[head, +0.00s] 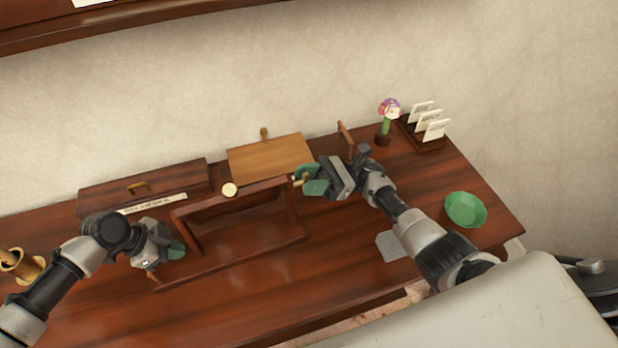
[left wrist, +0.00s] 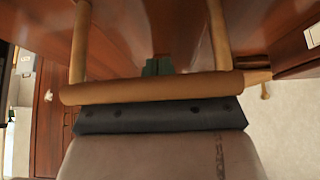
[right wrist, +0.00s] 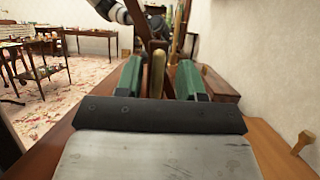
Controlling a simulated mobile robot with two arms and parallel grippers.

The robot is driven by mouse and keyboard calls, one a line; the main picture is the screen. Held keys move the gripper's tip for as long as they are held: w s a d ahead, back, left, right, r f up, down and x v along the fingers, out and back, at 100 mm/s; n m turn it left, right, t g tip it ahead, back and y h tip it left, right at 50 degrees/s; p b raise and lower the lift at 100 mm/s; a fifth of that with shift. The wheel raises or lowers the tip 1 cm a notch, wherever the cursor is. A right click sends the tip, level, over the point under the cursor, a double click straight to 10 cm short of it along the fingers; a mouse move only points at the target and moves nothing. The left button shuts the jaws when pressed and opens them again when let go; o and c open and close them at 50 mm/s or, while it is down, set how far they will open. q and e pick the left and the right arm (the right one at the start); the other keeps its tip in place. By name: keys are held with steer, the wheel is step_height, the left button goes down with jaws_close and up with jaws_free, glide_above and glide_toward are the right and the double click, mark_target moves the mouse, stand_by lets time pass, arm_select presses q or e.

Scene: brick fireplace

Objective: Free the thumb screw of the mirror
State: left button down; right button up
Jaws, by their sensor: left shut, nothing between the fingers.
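The mirror's dark wooden frame and stand (head: 250,238) stand on the desk, in the middle of the head view. A small tan thumb screw (head: 301,180) shows at the stand's right post. My right gripper (head: 308,180) is at that post with its green fingers apart. In the right wrist view an upright tan piece (right wrist: 157,72), apparently the screw, stands between the fingers with a gap on each side. My left gripper (head: 177,248) is at the stand's left side, shut and empty; its green fingertips (left wrist: 157,67) meet in the left wrist view.
A light wooden panel (head: 270,157) and a long brown box (head: 150,187) are behind the mirror. A flower pot (head: 384,138), a card rack (head: 428,143) and a green bowl (head: 465,209) are on the right. A grey pad (head: 391,246) lies near the front edge.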

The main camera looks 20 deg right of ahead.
steer(key=v, duration=0.7)
steer(key=shift+d, duration=0.25)
steer(key=shift+f, duration=0.1)
arm_select(q)
steer(key=shift+r, duration=0.15)
